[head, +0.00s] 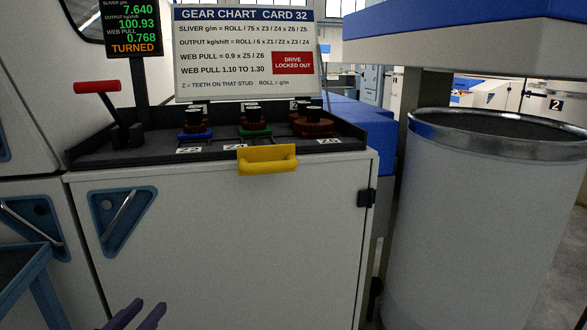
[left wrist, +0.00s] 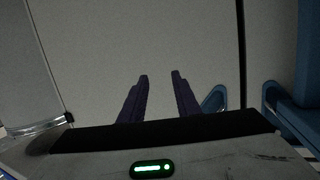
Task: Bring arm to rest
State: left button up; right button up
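My left gripper (head: 138,314) shows at the bottom edge of the head view, low in front of the white cabinet (head: 230,240). Only its dark purple fingers are in that view. In the left wrist view the two fingers (left wrist: 159,76) stand apart with nothing between them, facing the plain pale cabinet face (left wrist: 110,40). The gripper is open and empty. My right gripper is in neither view.
Gears on studs (head: 252,127) sit in a black-rimmed tray atop the cabinet. A yellow handle (head: 267,160) projects from its front edge. A red lever (head: 97,87) stands left, a gear chart card (head: 244,52) behind. A large can (head: 480,220) stands right; a blue frame (head: 28,275) is lower left.

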pick_arm(q)
jog(key=s+d+f+g+p, duration=0.1)
jog(key=s+d+f+g, duration=0.1)
jog(key=s+d+f, duration=0.2)
jog(key=s+d+f+g+h, duration=0.1)
jog(key=s+d+f, duration=0.3)
jog(key=s+f, duration=0.7)
jog(key=s+d+f+g+p, duration=0.1)
jog(key=s+d+f+g, duration=0.3)
jog(key=s+f, duration=0.4)
jog(key=shift+s+d+f+m+h+p, duration=0.2)
jog(key=shift+d+f+m+h+p, duration=0.15)
jog(key=shift+f, duration=0.55)
jog(key=shift+a, duration=0.1)
